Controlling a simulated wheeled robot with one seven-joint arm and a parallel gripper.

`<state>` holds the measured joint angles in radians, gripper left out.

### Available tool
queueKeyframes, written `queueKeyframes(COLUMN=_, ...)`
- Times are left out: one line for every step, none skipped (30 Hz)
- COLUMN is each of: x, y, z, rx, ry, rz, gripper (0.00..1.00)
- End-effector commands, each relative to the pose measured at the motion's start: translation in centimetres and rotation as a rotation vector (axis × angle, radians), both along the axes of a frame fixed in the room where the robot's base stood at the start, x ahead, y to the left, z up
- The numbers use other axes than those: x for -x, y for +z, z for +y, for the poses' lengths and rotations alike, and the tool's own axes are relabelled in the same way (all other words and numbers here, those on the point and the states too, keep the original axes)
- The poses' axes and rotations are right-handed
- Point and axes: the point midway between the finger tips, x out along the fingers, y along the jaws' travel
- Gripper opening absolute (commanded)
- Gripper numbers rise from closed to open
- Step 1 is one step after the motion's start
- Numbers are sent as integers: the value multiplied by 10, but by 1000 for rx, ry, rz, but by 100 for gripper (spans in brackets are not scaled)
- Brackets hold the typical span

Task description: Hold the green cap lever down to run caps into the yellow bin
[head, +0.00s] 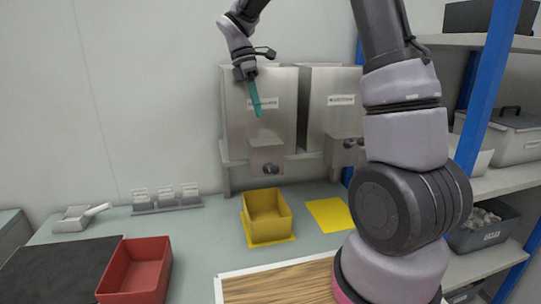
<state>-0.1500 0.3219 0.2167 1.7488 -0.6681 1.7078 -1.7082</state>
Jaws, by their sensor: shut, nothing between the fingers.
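Two grey metal dispensers stand against the back wall, the left dispenser (285,110) and the right dispenser (331,118). Their labels are too small to read. The left one has a chute box (266,155) with a dark round part (270,168) low on its front. I cannot make out a green lever on it. The open yellow bin (267,231) stands on the bench below this chute, and I see no caps in it. My gripper (258,114) has teal fingers, shut and empty, pointing down before the upper left dispenser, above the chute and apart from it.
A yellow mat (330,214) lies right of the bin. A red bin (136,276), a dark mat (55,272) and small labelled holders (167,201) are to the left. A wooden board (275,287) lies in front. Shelving with a blue post (488,80) stands right.

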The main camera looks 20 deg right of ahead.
Motion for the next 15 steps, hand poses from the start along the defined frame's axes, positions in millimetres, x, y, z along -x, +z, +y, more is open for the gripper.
queueKeyframes(x=0, y=0, z=0, rx=0, ry=-1, rz=0, gripper=0)
queueKeyframes(x=0, y=0, z=0, rx=0, ry=-1, rz=0, gripper=0)
queueKeyframes(x=0, y=0, z=0, rx=0, ry=-1, rz=0, gripper=0)
queueKeyframes(x=0, y=0, z=0, rx=0, ry=-1, rz=0, gripper=0)
queueKeyframes(x=0, y=-1, z=0, rx=0, ry=-1, rz=0, gripper=0)
queueKeyframes(x=1, y=-2, z=-1, rx=0, ry=-1, rz=0, gripper=0)
queueKeyframes(x=1, y=-4, z=-1, rx=0, ry=-1, rz=0, gripper=0)
queueKeyframes(x=2, y=-6, z=-2, rx=1, ry=-1, rz=0, gripper=0)
queueKeyframes(x=3, y=-10, z=-3, rx=2, ry=-2, rz=1, gripper=0)
queueKeyframes(x=5, y=-14, z=-3, rx=2, ry=-2, rz=2, gripper=0)
queueKeyframes(x=6, y=-18, z=-4, rx=1, ry=-2, rz=2, gripper=0)
queueKeyframes(x=8, y=-24, z=-5, rx=0, ry=-1, rz=2, gripper=0)
queueKeyframes(x=10, y=-30, z=-7, rx=2, ry=-2, rz=3, gripper=0)
queueKeyframes(x=11, y=-36, z=-8, rx=2, ry=-2, rz=2, gripper=0)
queueKeyframes(x=14, y=-44, z=-10, rx=1, ry=-1, rz=3, gripper=0)
